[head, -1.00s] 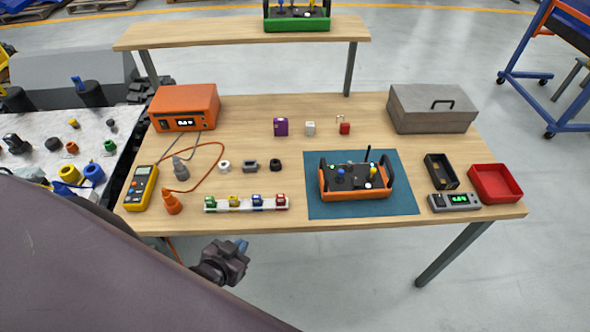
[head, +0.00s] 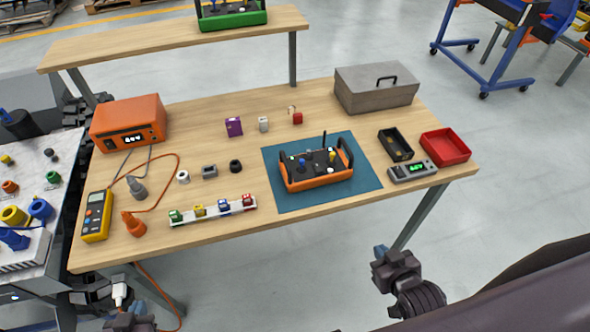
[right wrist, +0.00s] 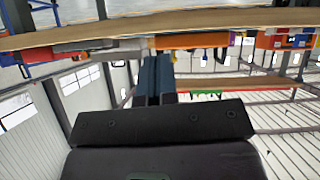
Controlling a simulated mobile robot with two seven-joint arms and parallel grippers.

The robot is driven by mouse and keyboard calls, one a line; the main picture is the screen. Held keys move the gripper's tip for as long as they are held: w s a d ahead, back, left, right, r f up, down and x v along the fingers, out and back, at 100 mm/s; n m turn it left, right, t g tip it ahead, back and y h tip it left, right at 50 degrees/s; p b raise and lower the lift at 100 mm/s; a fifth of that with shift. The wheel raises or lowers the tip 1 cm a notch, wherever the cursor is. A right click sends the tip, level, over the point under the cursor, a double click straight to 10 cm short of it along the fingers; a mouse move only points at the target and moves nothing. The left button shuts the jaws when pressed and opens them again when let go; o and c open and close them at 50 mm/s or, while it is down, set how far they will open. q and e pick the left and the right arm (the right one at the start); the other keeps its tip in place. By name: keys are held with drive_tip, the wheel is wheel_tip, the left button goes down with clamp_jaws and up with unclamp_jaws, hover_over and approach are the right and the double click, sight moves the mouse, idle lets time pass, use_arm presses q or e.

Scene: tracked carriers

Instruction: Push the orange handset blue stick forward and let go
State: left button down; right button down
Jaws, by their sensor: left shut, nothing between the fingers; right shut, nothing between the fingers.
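The orange handset (head: 318,182) lies on the blue mat (head: 285,199) at the right half of the bench. Its blue stick (head: 302,162) stands on the left of its dark top panel, with a yellow stick (head: 332,156) to the right. My right gripper (head: 379,252) is shut and empty, below and in front of the bench's front edge, well apart from the handset. Its closed blue fingers also show in the right wrist view (right wrist: 152,77). My left gripper (head: 120,292) is shut at the bottom left, in front of the bench, partly cut off by the frame.
The bench edge (head: 250,229) lies between both grippers and the handset. A rack of coloured blocks (head: 213,212) is left of the mat. A green handset (head: 232,21) is on the shelf.

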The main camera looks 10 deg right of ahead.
drive_tip(key=shift+s, duration=0.1)
drive_tip(key=w+a+r+m+t+b, duration=0.1)
drive_tip(key=w+a+m+t+b, duration=0.2)
drive_tip(key=m, duration=0.6)
drive_tip(key=w+a+r+m+t+y+b, duration=0.1)
drive_tip(key=w+a+r+m+t+b, duration=0.1)
drive_tip(key=w+a+m, duration=0.5)
drive_tip(key=shift+w+a+m+t+b, duration=0.4)
drive_tip(key=shift+w+m+t+b, duration=0.25)
drive_tip(key=shift+w+m, duration=0.6)
drive_tip(key=shift+w, duration=0.1)
approach(303, 164)
drive_tip(key=w, duration=0.7)
drive_tip(key=shift+w+a+p, duration=0.15)
drive_tip(key=shift+w+p, duration=0.15)
drive_tip(key=shift+p, duration=0.1)
